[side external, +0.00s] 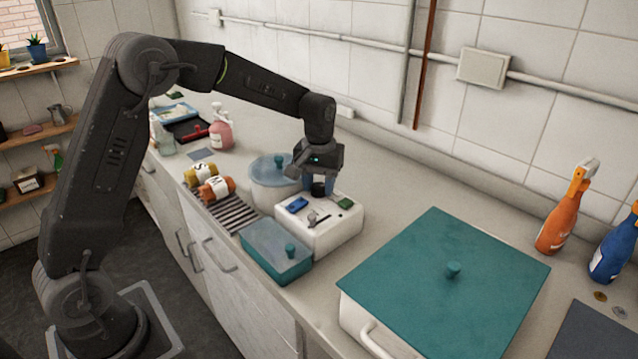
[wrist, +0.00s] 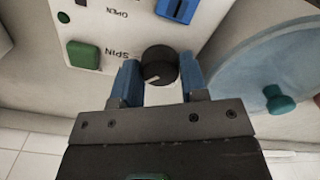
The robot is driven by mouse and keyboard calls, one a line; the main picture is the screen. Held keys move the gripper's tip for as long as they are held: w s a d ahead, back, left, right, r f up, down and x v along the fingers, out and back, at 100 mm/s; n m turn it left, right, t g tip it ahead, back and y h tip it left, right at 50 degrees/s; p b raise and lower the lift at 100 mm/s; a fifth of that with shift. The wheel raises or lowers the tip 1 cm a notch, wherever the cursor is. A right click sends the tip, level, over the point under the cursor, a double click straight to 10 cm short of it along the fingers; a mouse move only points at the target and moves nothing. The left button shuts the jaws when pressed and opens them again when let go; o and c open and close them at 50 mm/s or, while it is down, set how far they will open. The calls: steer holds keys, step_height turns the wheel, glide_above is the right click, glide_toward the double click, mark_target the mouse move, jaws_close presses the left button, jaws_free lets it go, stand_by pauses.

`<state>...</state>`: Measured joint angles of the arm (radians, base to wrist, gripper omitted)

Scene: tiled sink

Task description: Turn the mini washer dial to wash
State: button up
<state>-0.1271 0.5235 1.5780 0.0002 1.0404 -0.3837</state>
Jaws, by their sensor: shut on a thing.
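The mini washer (side external: 320,230) is a white box on the counter, with its white panel (wrist: 102,32) filling the top of the wrist view. Its black dial (wrist: 158,64) has a pale pointer line, and the word SPIN is printed beside it. In the side view the dial (side external: 318,189) sits at the back of the panel. My gripper (wrist: 160,80) points down over the panel, with its blue fingers shut on the dial, one on each side. No "wash" label is readable in either view.
The panel also has a green button (wrist: 84,55) and a blue switch (wrist: 180,9). A round tub with a blue lid (side external: 270,168) stands close behind left.

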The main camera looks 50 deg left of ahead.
mark_target(319, 186)
stand_by(0.3)
steer(key=o, duration=0.6)
steer(key=shift+o, duration=0.2)
steer(key=shift+r, duration=0.1)
step_height(319, 186, up, 14)
stand_by(0.4)
